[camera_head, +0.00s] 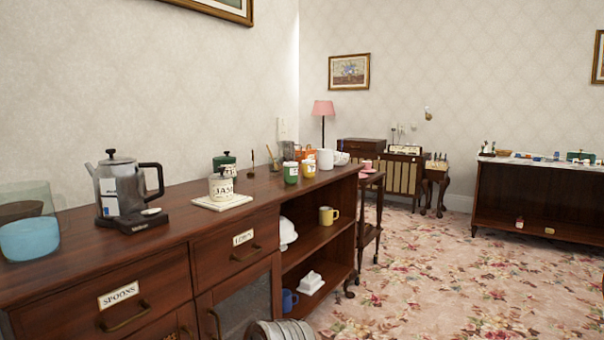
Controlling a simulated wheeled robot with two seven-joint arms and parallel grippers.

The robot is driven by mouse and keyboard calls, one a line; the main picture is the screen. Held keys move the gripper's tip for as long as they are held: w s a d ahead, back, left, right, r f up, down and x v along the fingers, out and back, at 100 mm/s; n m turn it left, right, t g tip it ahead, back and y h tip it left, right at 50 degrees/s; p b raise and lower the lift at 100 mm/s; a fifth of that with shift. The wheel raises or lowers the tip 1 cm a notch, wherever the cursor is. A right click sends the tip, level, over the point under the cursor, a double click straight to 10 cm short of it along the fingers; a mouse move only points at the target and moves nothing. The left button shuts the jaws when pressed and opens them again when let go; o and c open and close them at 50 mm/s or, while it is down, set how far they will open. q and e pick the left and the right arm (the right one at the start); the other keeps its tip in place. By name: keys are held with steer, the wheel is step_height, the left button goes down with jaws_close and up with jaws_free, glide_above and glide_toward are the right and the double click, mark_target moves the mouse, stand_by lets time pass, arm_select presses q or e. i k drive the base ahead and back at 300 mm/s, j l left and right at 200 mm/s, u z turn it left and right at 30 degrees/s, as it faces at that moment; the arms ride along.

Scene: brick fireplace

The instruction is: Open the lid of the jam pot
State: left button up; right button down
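The jam pot (221,188) is a small cream pot with a dark "JAM" label. It stands upright on a pale square tile (237,201) on top of the wooden sideboard. Its lid (219,174) looks seated on the pot, with a dark knob on top. Neither of my grippers shows in the head view.
A grey kettle (122,188) on a dark base stands left of the pot, with a blue bowl (29,239) at far left. A green lidded pot (224,160) stands close behind. Carpeted floor (450,270) is clear at right.

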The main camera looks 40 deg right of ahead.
mark_target(221, 176)
steer(key=z, duration=0.95)
steer(key=i+l+u, duration=0.15)
steer(key=l, duration=0.25)
steer(key=i+l+u, duration=0.15)
steer(key=l, duration=0.3)
steer(key=k, duration=0.05)
